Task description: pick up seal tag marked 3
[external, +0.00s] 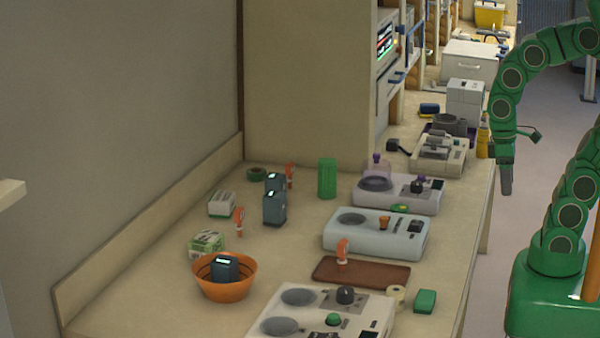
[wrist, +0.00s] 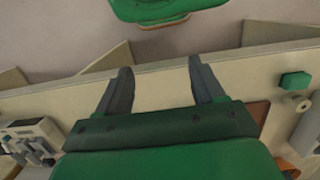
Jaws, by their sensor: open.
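Several small upright orange tags stand on the counter in the external view. One orange tag (external: 342,254) is on the brown tray (external: 375,274). Another orange tag (external: 239,221) stands between the small boxes and the dark blue devices. A third orange tag (external: 289,175) is at the back by the dark blue devices. Their numbers are too small to read, so I cannot tell which is marked 3. My gripper (external: 506,180) hangs beyond the counter's right edge, pointing down and apart from all the tags. In the wrist view its two fingers (wrist: 160,68) are spread with nothing between them.
White machines (external: 375,235) line the counter's right side. An orange bowl (external: 225,281) holding a dark blue device is at the front left. A green block (external: 425,301) and tape roll (external: 396,294) sit by the tray. The tall panel (external: 308,85) stands behind.

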